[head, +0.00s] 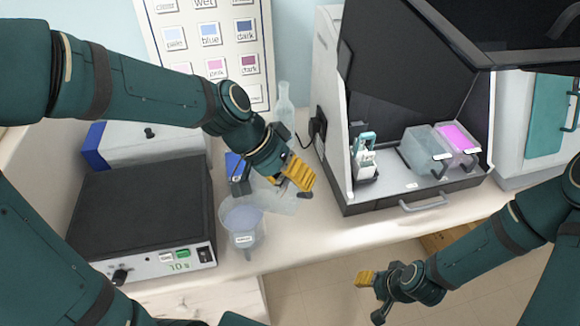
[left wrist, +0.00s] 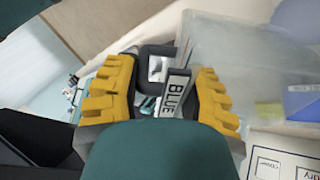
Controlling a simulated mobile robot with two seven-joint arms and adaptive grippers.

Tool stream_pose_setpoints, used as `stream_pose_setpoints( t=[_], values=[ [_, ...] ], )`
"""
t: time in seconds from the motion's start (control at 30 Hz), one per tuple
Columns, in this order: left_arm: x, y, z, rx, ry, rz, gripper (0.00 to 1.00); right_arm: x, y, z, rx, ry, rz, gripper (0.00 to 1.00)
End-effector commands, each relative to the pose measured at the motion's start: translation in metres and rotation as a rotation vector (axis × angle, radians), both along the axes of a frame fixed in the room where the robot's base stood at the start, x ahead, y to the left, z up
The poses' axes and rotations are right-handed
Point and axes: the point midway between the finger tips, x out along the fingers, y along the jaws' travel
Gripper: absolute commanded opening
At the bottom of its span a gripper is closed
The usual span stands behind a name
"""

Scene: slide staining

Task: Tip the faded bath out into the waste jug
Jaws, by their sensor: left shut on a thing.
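My left gripper (head: 293,182) is shut on the handle of a translucent bath (head: 280,201), held beside the jug. In the left wrist view the bath (left wrist: 230,55) shows beyond the yellow fingers, with a "BLUE" label (left wrist: 177,95) between them. The gripper hides part of the bath, and I cannot tell its tilt or what it holds. The waste jug (head: 242,222) stands near the counter's front edge with pale bluish liquid showing and a small label. My right gripper (head: 372,295) is low in front of the counter, away from the bath; its finger gap is unclear.
A black-topped device (head: 140,205) is left of the jug. A bottle (head: 285,105) stands behind the left gripper. The open cabinet (head: 400,192) at right holds a slide rack (head: 365,157), a greyish bath (head: 421,150) and a pink bath (head: 457,138). A colour chart (head: 207,50) is behind.

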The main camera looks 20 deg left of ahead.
Motion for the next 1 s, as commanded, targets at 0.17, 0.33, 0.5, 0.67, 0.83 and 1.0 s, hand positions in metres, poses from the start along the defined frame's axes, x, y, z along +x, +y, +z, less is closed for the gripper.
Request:
stream_pose_setpoints(
  t=[0.17, 0.33, 0.5, 0.67, 0.83, 1.0],
  values=[
    [0.000, -0.007, -0.006, 0.092, 0.000, -0.006, 0.00, 0.000, 0.000, 0.016, 0.000, 0.000, 0.000, 0.47],
    [0.000, -0.012, -0.016, 0.186, 0.001, -0.009, 0.00, 0.000, 0.000, 0.025, 0.000, 0.000, 0.000, 0.47],
    [0.000, -0.016, -0.029, 0.271, 0.003, -0.009, 0.00, 0.000, 0.000, 0.014, 0.000, 0.000, 0.000, 0.47],
    [0.001, -0.016, -0.031, 0.306, 0.003, -0.003, 0.00, 0.000, 0.000, 0.013, 0.000, 0.000, 0.000, 0.47],
    [0.001, -0.016, -0.030, 0.306, 0.003, -0.001, 0.00, 0.000, 0.000, 0.014, 0.000, 0.000, 0.000, 0.47],
    [0.001, -0.016, -0.030, 0.305, 0.004, -0.001, 0.00, 0.000, -0.001, 0.016, 0.004, -0.002, -0.001, 0.47]
  ],
)
